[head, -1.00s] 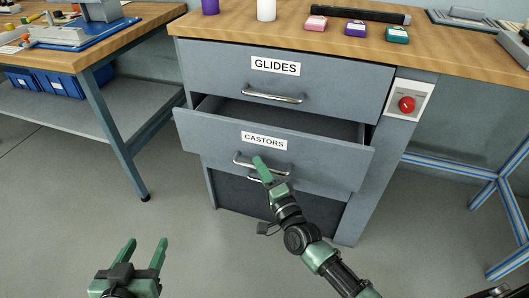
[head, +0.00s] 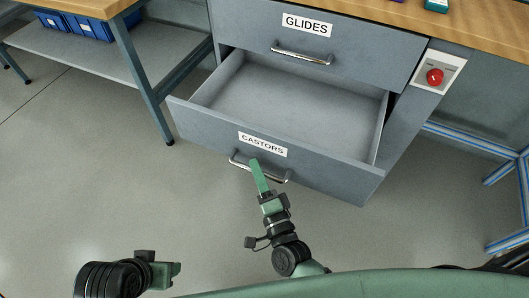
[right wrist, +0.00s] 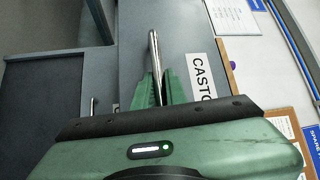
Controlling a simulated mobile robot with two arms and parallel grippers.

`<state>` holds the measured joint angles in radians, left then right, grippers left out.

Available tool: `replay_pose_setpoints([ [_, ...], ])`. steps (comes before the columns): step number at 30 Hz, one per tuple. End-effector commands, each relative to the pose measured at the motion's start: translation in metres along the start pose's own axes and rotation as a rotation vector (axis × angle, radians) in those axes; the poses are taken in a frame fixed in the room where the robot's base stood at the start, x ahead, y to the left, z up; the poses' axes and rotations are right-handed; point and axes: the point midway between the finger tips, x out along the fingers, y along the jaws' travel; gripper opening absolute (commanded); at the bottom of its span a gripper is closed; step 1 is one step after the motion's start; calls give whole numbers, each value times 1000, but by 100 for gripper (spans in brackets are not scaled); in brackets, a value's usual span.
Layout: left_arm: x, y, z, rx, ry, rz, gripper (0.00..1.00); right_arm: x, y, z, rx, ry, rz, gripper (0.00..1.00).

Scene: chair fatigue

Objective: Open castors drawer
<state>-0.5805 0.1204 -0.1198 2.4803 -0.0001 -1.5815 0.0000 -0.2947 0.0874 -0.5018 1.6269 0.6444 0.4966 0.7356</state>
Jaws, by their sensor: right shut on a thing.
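The castors drawer (head: 270,165) is pulled well out of the grey cabinet in the head view, and its inside looks empty. Its metal handle (head: 238,162) sits below the CASTORS label (head: 263,145). My right gripper (head: 257,168) is shut on this handle. In the right wrist view the handle (right wrist: 154,60) runs between the fingers of my right gripper (right wrist: 160,88), beside the label (right wrist: 200,75). My left gripper (head: 178,274) is low at the left of the head view, away from the drawer; its jaws show side-on, so their opening is unclear.
The GLIDES drawer (head: 310,35) above is closed. A red knob (head: 434,76) on a white plate is at the cabinet's right. A workbench with a blue leg (head: 140,80) stands at the left. The floor before the drawer (head: 130,205) is clear.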

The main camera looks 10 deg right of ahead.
Motion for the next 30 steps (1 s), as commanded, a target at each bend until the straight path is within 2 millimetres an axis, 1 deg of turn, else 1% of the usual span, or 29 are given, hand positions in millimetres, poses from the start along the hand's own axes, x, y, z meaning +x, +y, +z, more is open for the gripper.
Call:
replay_pose_setpoints([
  [1, -2, 0, -1, 0, 1, 0, 53, -6, -1, 5, 2, 0, 5, 0],
  [6, -3, 0, -2, 0, 2, 0, 53, -14, -3, 14, 0, -1, 3, 0],
  [13, 5, 0, 1, 0, -8, 0, 53, -16, -3, 15, -1, -1, 2, 0],
  [18, 5, 0, 0, 0, -7, 0, 53, -16, -3, 15, -1, -1, 3, 0],
  [19, 5, 0, 0, 0, -6, 0, 53, -16, -3, 15, -1, 0, 3, 15],
  [21, 4, 0, 0, 0, -5, 0, 53, -16, -3, 15, -1, 0, 2, 34],
  [30, 3, 0, -1, 0, -1, 1, 53, -16, -4, 15, -1, 0, 1, 34],
])
